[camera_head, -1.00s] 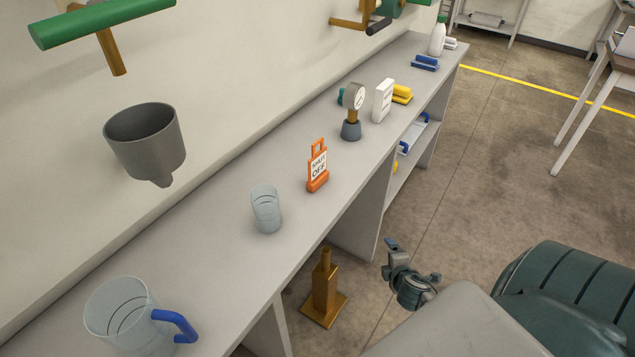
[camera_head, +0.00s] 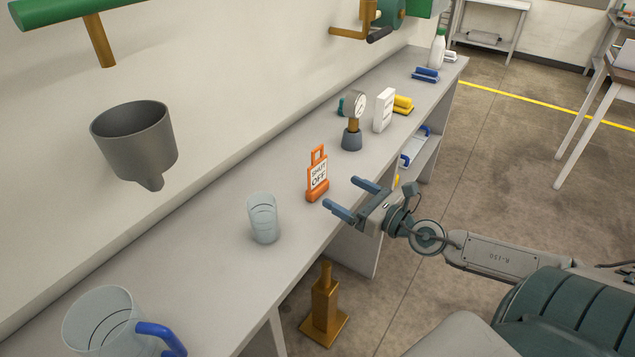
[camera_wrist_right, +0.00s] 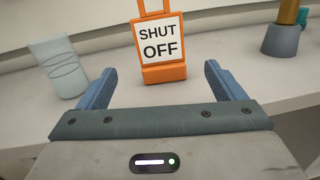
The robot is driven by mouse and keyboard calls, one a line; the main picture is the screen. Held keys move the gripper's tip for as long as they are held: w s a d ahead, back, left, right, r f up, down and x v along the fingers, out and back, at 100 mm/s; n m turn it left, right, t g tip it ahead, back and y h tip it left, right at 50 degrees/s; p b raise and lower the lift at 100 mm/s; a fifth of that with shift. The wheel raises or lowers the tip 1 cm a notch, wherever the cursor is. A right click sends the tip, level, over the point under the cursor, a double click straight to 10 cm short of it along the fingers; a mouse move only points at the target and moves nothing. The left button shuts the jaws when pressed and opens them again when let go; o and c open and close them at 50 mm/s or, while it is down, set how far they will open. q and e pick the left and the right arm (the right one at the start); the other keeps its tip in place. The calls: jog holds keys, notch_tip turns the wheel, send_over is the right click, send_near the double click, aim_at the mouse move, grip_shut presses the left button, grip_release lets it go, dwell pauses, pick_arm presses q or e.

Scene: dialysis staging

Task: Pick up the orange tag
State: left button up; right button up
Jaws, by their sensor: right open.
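The orange tag (camera_head: 317,178), with a white "SHUT OFF" label and a loop handle, stands upright on the grey bench. My right gripper (camera_head: 347,195) is open and empty, at the bench's front edge with its fingers pointing toward the tag. In the right wrist view the tag (camera_wrist_right: 161,47) stands ahead, between the two blue fingers (camera_wrist_right: 158,82) in the picture and a little beyond their tips. The top of its handle is cut off there. My left gripper does not show.
A clear cup (camera_head: 263,218) stands left of the tag. A clear jug (camera_head: 98,325) is at the near left, and a grey funnel (camera_head: 135,140) hangs above the bench (camera_head: 215,235).

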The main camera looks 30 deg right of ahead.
aim_at(318, 179)
jog(key=shift+w+n, duration=0.15)
jog(key=shift+n, duration=0.35)
jog(key=shift+w+r+p, duration=0.1)
jog(key=shift+w+p, duration=0.35)
jog(key=shift+p, duration=0.25)
jog(key=shift+p+x, duration=1.6)
jog(key=shift+x, duration=0.65)
jog(key=p+x, duration=0.1)
jog(key=x, duration=0.3)
jog(key=shift+w+a, duration=0.15)
jog(key=shift+w, duration=0.25)
jog(key=shift+w+a+f, duration=0.15)
jog(key=shift+w+f, duration=0.1)
jog(key=shift+w, duration=0.05)
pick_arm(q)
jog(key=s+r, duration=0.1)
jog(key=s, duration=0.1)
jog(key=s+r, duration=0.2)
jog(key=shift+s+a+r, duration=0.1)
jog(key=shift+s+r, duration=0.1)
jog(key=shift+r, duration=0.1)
pick_arm(e)
jog(key=shift+s, duration=0.1)
jog(key=c, duration=1.1)
